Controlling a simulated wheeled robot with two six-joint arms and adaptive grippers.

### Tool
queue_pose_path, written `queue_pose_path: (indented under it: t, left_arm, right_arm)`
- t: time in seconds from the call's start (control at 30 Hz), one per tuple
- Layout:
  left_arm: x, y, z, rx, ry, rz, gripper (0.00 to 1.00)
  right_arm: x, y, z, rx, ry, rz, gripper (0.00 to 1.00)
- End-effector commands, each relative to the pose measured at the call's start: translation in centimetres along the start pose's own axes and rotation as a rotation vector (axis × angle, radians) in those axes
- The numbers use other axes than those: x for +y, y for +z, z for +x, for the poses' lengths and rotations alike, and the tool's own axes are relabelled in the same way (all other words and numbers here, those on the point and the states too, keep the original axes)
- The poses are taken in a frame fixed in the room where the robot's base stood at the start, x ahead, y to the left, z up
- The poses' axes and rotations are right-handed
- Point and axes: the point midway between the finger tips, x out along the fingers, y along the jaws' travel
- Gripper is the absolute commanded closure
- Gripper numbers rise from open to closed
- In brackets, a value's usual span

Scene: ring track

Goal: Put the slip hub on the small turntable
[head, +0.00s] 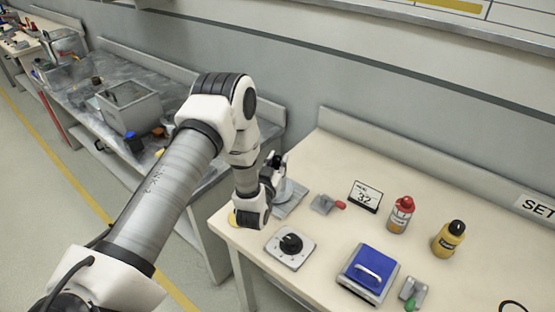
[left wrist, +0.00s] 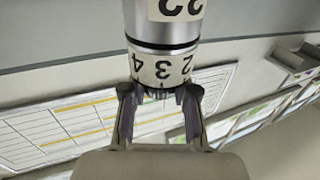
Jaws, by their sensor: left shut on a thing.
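My left gripper (head: 278,164) is over the left end of the pale bench, pointing toward the wall. In the left wrist view, the left gripper (left wrist: 160,98) has its fingers on both sides of a white band with upside-down numbers, which I take for the slip hub (left wrist: 168,70). A dark line and a metal cylinder with a second white label, likely the small turntable, adjoin it in the picture. In the head view, a grey round body on a square plate, likely the small turntable (head: 289,198), is partly hidden behind the gripper. I cannot tell whether hub and turntable touch.
A grey bin (head: 130,107) is on the left counter.

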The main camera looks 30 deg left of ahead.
Motion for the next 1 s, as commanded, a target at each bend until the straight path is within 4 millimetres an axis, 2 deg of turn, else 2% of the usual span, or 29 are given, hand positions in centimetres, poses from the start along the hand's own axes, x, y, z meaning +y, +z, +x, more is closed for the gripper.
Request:
queue_pose_path:
  t: [0.1,0.13,0.17,0.2,0.43,0.53,0.57,0.67,1.0]
  left_arm:
    - [0.0,0.5,0.0,0.001,0.000,0.000,1.00]
    - [0.0,0.3,0.0,0.000,0.000,0.000,0.61]
    - [0.0,0.3,0.0,0.000,0.000,0.000,0.50]
    - [0.0,0.3,0.0,0.000,0.000,0.000,0.46]
    - [0.0,0.2,0.0,0.000,0.000,0.000,0.46]
    - [0.0,-0.3,0.0,0.000,0.000,0.000,0.46]
    - [0.0,0.1,-0.3,-0.002,0.000,0.000,0.46]
    - [0.0,0.3,-2.0,-0.004,0.000,0.000,0.46]
    - [0.0,0.4,-10.3,-0.004,0.001,0.000,0.46]
  right_arm:
    - [0.0,0.0,0.5,0.000,0.000,0.000,0.44]
    - [0.0,0.0,0.3,-0.001,0.000,0.000,0.44]
    - [0.0,0.0,0.3,-0.001,0.000,0.000,0.44]
    - [0.0,0.0,0.2,-0.001,0.000,0.000,0.44]
    - [0.0,0.0,0.2,0.000,0.000,0.000,0.44]
    - [0.0,0.0,-0.3,0.000,0.000,0.000,0.44]
    - [0.0,0.0,0.1,0.000,0.000,0.000,0.44]
    - [0.0,0.0,0.8,0.000,0.000,0.000,0.44]
    - [0.0,0.0,3.3,0.000,0.000,0.000,0.44]
